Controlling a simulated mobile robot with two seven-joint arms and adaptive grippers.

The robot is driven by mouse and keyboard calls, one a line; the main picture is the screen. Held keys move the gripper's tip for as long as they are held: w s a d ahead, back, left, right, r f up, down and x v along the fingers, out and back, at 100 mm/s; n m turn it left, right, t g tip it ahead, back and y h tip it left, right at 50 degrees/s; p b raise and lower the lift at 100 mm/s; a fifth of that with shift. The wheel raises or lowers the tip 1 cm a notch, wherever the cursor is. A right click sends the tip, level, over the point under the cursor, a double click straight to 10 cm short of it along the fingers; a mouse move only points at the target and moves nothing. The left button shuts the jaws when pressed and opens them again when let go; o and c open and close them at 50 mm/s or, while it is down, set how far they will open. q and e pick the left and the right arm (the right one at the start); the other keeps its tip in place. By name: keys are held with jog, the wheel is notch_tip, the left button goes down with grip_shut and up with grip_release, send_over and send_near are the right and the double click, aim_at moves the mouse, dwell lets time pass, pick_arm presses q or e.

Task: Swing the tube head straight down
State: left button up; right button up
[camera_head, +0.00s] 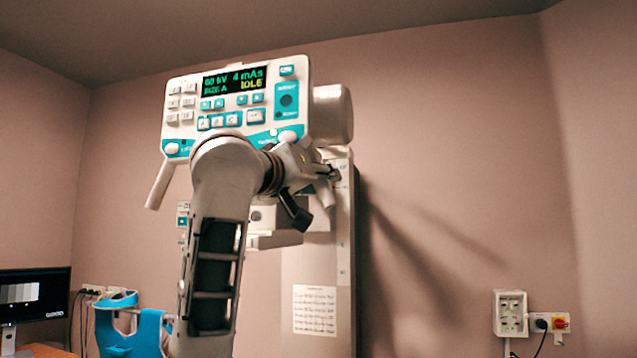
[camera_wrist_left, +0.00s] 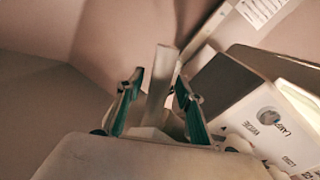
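The tube head (camera_head: 180,92) is a white and teal box with buttons and a lit display reading IDLE. It sits high at the centre of the head view, its panel facing me and slightly tilted. A pale handle bar (camera_head: 160,186) slants down from its left side. My left arm covers part of its lower edge. My left gripper (camera_head: 328,173) is at its lower right. In the left wrist view the left gripper (camera_wrist_left: 159,82) has its fingers apart, on either side of a pale bar (camera_wrist_left: 160,80). A gap shows on the bar's left. My right gripper is not in view.
A pale column (camera_head: 312,265) with a paper label stands behind the tube head. A monitor (camera_head: 36,297) and a blue object (camera_head: 148,335) are at lower left. A wall socket box (camera_head: 510,313) is at lower right. The space right of the column looks clear.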

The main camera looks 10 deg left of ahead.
pick_arm(q)
jog(key=shift+s, duration=0.1)
jog(key=r+v, duration=0.1)
jog(key=v, duration=1)
jog(key=shift+s+f, duration=0.4)
jog(key=shift+f, duration=0.1)
jog(key=shift+a, duration=0.15)
